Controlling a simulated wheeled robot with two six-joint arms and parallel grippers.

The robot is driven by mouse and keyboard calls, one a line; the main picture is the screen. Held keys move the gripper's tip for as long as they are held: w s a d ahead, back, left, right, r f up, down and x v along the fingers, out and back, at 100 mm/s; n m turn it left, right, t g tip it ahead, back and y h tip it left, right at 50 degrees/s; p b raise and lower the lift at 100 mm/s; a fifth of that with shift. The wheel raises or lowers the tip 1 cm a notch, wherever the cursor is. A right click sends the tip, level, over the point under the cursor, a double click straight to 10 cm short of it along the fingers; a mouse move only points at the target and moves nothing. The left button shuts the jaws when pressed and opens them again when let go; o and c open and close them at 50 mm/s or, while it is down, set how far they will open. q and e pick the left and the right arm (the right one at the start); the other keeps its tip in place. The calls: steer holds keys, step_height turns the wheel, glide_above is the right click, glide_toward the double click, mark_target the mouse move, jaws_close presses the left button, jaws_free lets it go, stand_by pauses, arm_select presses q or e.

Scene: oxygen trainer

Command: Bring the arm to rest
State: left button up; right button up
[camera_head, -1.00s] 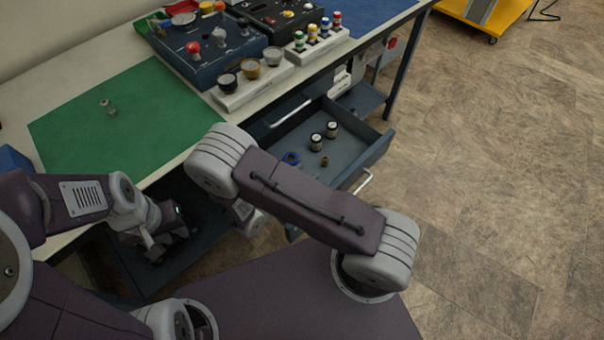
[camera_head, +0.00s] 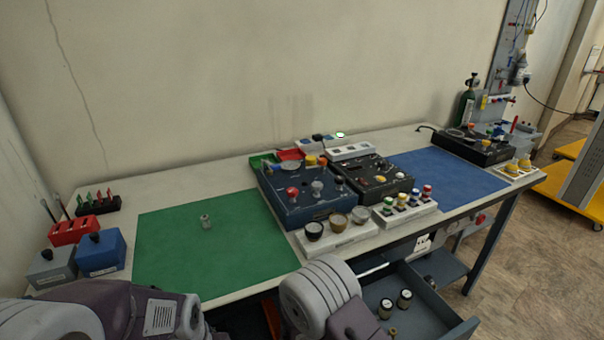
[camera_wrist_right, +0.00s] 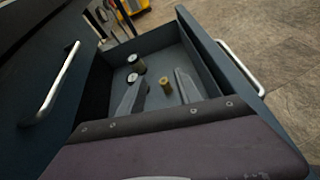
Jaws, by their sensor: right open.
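My right gripper (camera_wrist_right: 160,76) shows in the right wrist view with its two grey fingers apart, pointing toward the open drawer (camera_wrist_right: 200,62). Nothing is between the fingertips that I can see. A small brass fitting (camera_wrist_right: 165,84) and two dark round gauges with white faces (camera_wrist_right: 133,78) (camera_wrist_right: 132,59) show in the drawer. In the head view, grey and purple links of my arms fill the bottom edge, and neither gripper's fingers can be made out. My left gripper is out of the picture.
The open drawer (camera_head: 440,308) juts from the bench front. On the bench are a green mat (camera_head: 165,250) with a small metal fitting (camera_head: 206,221), a dark blue panel (camera_head: 310,205), a gauge rack (camera_head: 340,238) and a blue box (camera_head: 101,254).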

steer(key=s+d+r+m+g+y, duration=0.3)
steer(key=s+d+r+m+g, duration=0.4)
steer(key=m, duration=0.4)
steer(key=s+a+m+t+y, duration=0.1)
steer(key=a+m+y, duration=0.2)
steer(key=s+a+f+m+y, duration=0.1)
steer(key=s+a+m+y, duration=0.1)
steer(key=a+m+y, duration=0.1)
steer(key=s+a+m+t+y, duration=0.1)
steer(key=a+m+y, duration=0.2)
steer(key=shift+s+a+f+m+t, duration=0.1)
steer(key=shift+s+f+m+t, duration=0.05)
steer(key=shift+s+m+t, duration=0.2)
step_height(320, 180, up, 16)
steer(key=w+p, duration=0.1)
steer(key=p, duration=1.4)
steer(key=shift+w+a+p, duration=0.2)
steer(key=shift+a+p, duration=0.05)
steer(key=shift+p, duration=0.15)
